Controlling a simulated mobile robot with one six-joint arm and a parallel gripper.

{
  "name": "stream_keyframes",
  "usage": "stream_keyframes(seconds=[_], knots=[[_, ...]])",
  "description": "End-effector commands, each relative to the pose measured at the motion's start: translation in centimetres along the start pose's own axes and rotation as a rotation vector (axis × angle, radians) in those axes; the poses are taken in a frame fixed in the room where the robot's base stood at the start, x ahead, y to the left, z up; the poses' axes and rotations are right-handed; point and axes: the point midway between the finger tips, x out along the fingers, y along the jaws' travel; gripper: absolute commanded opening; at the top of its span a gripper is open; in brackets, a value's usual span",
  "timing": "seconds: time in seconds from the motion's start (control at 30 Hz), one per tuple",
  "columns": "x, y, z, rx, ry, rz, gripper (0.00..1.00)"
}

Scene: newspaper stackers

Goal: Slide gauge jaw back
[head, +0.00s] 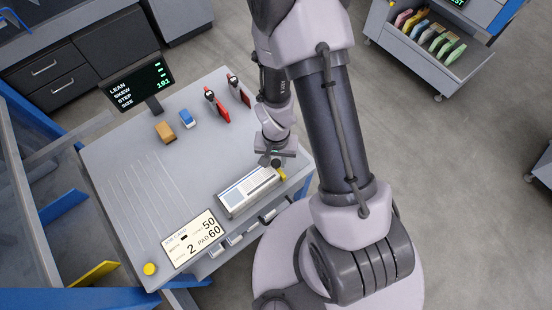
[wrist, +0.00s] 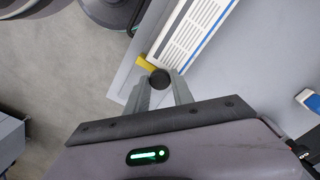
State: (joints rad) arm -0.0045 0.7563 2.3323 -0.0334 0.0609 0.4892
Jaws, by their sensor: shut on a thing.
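My gripper (wrist: 160,88) is at the right end of the gauge on the table. Its fingers are shut on a round black knob (wrist: 159,79), which I take to be the gauge jaw's. The knob also shows below my gripper in the head view (head: 276,163). My fingers hide part of the jaw.
A job card (head: 193,238) reading 50, 2 and 60 lies left of the stack. A yellow button (head: 150,269) is at the corner. A tan block (head: 166,132), a blue block (head: 187,119) and red-handled tools (head: 217,106) stand behind. A screen (head: 138,86) shows LEAN, SKEW, STEP, SIZE.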

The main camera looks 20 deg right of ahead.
Motion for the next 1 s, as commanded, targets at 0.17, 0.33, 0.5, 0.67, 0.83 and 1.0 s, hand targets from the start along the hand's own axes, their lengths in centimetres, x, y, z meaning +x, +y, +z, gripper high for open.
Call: stream_keyframes(seconds=[0.17,0.33,0.5,0.67,0.83,1.0], knots=[[0.0,0.0,0.0,0.001,0.0,0.0,0.0],[0.0,0.0,0.0,0.001,-0.001,0.0,0.0],[0.0,0.0,0.0,0.001,0.0,0.0,0.0],[0.0,0.0,0.0,0.001,0.0,0.0,0.0],[0.0,0.5,-0.5,0.005,0.0,0.0,0.0],[0.0,2.9,-2.9,0.008,0.0,-0.001,0.0]])
